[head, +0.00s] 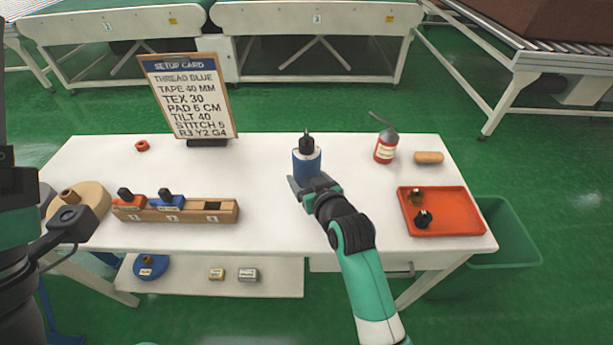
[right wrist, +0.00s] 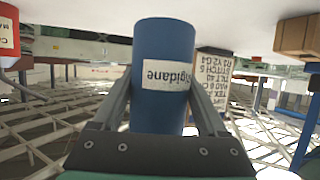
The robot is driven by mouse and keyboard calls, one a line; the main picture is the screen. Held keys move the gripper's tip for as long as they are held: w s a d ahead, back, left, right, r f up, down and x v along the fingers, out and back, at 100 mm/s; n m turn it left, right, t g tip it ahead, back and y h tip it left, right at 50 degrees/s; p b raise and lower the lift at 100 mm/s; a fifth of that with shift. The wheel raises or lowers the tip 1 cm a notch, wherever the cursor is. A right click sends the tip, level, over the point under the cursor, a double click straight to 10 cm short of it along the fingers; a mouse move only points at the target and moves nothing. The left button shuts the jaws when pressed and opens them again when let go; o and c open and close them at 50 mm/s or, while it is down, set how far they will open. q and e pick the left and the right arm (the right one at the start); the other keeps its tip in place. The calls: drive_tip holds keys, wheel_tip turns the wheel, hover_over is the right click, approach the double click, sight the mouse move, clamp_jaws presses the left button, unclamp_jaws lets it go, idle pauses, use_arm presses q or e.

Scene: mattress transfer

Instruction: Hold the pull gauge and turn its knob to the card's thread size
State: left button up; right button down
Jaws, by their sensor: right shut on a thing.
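A blue cylinder (head: 306,164) with a black top stands upright on the white table, near its middle. My right gripper (head: 305,183) is shut around its sides. In the right wrist view the blue cylinder (right wrist: 162,110) sits between both fingers, its white label upside down. I cannot tell for certain that it is the pull gauge; no knob scale is readable. The setup card (head: 190,97) stands at the table's back left and reads thread blue, TEX 30.
A wooden block (head: 222,212) with numbered slots holds an orange and a blue piece with black tops. An orange tray (head: 468,210) holds two small knob-like pieces. A red can (head: 385,150) and a tan piece (head: 429,157) stand at the right. The table's centre front is clear.

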sight(306, 186)
drive_tip(key=shift+f+b, duration=0.4)
drive_tip(key=shift+f, duration=0.1)
drive_tip(key=shift+f+b, duration=0.75)
drive_tip(key=shift+f, duration=0.3)
drive_tip(key=shift+f+b, duration=0.5)
drive_tip(key=shift+f, duration=0.2)
